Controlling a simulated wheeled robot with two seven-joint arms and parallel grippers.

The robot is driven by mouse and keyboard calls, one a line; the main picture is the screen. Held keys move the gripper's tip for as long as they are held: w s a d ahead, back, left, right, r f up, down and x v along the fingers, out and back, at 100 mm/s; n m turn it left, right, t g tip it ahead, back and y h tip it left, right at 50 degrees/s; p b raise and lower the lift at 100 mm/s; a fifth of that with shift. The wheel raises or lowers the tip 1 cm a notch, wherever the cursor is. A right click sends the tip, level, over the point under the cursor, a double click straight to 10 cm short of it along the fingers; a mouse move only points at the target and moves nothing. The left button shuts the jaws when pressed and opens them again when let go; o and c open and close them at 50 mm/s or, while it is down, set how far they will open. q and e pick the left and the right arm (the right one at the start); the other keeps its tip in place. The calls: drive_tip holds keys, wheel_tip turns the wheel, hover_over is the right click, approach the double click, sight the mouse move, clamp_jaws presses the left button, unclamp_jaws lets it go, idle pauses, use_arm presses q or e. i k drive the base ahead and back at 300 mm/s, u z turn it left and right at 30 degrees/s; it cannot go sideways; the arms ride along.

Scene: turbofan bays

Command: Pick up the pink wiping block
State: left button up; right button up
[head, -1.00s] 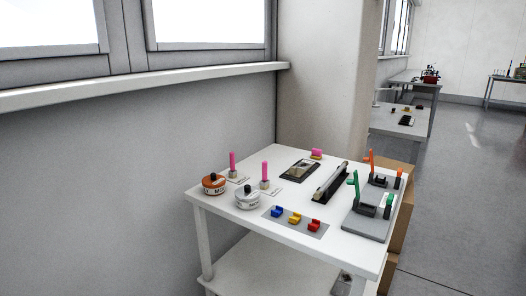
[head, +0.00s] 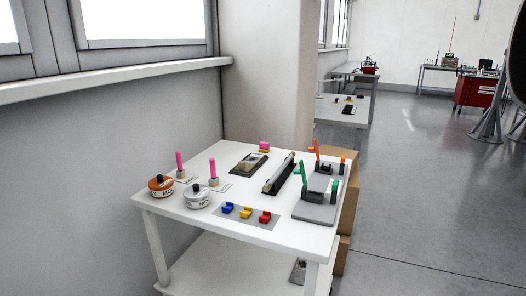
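The pink wiping block (head: 264,146) is small, pink on top with a yellowish lower part. It sits near the far edge of the white table (head: 160,205), in front of the pale pillar. A dark plate with a metal piece (head: 249,163) lies just in front of it, to the left. Neither of my grippers shows in the head view, so nothing is seen touching the block.
Two pink-handled pieces (head: 213,174), an orange-lidded pot (head: 161,186) and a white pot (head: 197,196) stand at the left. Blue, yellow and red blocks (head: 246,213) lie on a grey mat in front. Open floor (head: 420,200) lies right.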

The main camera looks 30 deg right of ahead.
sight(264, 146)
drive_tip(key=z, duration=2.6)
drive_tip(key=i, duration=4.5)
drive_tip(key=u, duration=3.65)
